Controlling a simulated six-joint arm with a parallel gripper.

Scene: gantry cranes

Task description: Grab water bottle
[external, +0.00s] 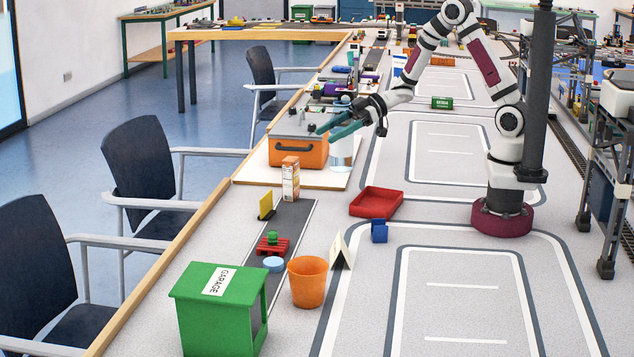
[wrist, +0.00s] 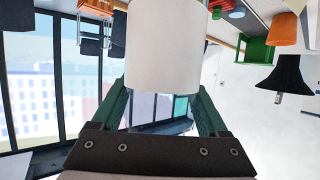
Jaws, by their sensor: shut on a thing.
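The water bottle (external: 341,157) is a clear and white cylinder standing upright at the edge of the white board, right of the orange toolbox (external: 297,151). My gripper (external: 331,129), with teal fingers, reaches its upper part from the right. In the wrist view the bottle (wrist: 165,45) is a large white cylinder with a clear section below it in the picture. The fingers of my gripper (wrist: 163,108) lie on both sides of that clear section, shut on it. The exact contact of the fingertips is hidden behind the white part.
A red tray (external: 376,202), a small blue block (external: 379,231), an orange cup (external: 306,282) and the green garage (external: 218,312) stand nearer. Bare table lies right of the tray.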

